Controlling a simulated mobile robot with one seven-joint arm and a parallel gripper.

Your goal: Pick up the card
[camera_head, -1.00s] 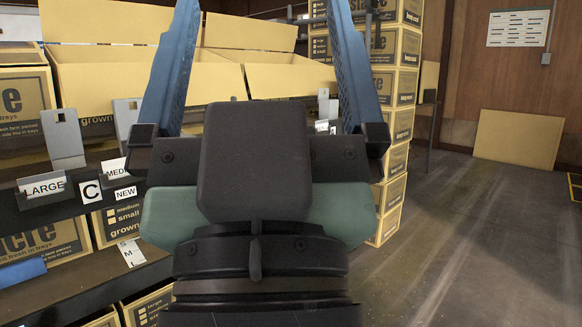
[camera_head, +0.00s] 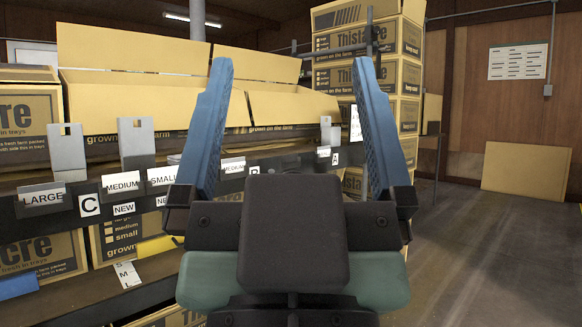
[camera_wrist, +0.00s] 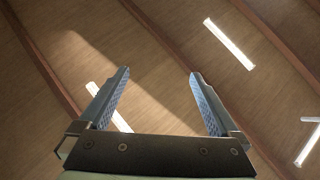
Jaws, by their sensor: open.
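Several cards with print are on the shelf's front edge at left in the head view: LARGE (camera_head: 42,198), C (camera_head: 89,205), MEDIUM (camera_head: 122,183), NEW (camera_head: 123,209) and SMALL (camera_head: 162,176). Farther along are another MEDIUM card (camera_head: 233,165), B (camera_head: 254,170) and A (camera_head: 335,159). An S M L card (camera_head: 127,274) hangs lower. Which one is the task's card I cannot tell. My gripper (camera_head: 292,64) is open and empty, its blue fingers pointing up, in front of the shelf and apart from the cards. The wrist view shows it (camera_wrist: 160,73) against the ceiling.
Open yellow cartons (camera_head: 150,95) stand on the shelf (camera_head: 75,178), with grey upright brackets (camera_head: 136,140) along its edge. A tall box stack (camera_head: 397,90) stands behind my right finger. The floor (camera_head: 480,250) at right is clear, with a flat cardboard panel (camera_head: 525,169) against the wall.

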